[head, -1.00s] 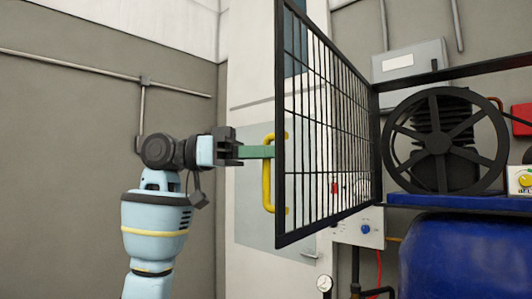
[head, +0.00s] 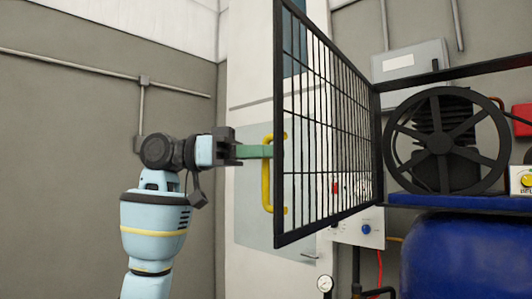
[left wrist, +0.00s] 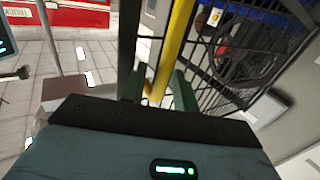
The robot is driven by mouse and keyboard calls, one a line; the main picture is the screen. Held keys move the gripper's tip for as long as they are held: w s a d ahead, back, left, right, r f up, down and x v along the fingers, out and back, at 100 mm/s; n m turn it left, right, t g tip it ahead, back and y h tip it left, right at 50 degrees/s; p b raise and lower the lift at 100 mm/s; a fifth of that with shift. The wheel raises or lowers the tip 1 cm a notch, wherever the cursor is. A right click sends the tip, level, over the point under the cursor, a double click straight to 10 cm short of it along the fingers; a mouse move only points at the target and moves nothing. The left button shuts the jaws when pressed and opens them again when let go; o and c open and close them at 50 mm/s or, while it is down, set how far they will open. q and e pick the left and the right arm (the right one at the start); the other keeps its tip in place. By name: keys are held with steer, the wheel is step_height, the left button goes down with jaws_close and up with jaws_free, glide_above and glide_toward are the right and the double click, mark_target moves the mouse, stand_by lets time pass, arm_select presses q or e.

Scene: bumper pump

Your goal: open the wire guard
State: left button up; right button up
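The wire guard (head: 325,130) is a black framed mesh panel. It is swung out from the machine, hinged at its right edge, and its free edge points toward me. A yellow handle (head: 267,190) is on its free-edge side. My left gripper (head: 262,151) reaches it from the left with green fingers. My right gripper is not in view.
Behind the guard's hinge side stand a black flywheel (head: 447,141) and a blue tank (head: 465,255). A grey box (head: 410,60) is on the wall, with a control panel (head: 364,228) lower down. Space left of my arm is clear up to the grey wall.

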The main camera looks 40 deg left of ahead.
arm_select(q)
steer(key=v, duration=0.8)
steer(key=shift+b, duration=0.3)
stand_by(0.3)
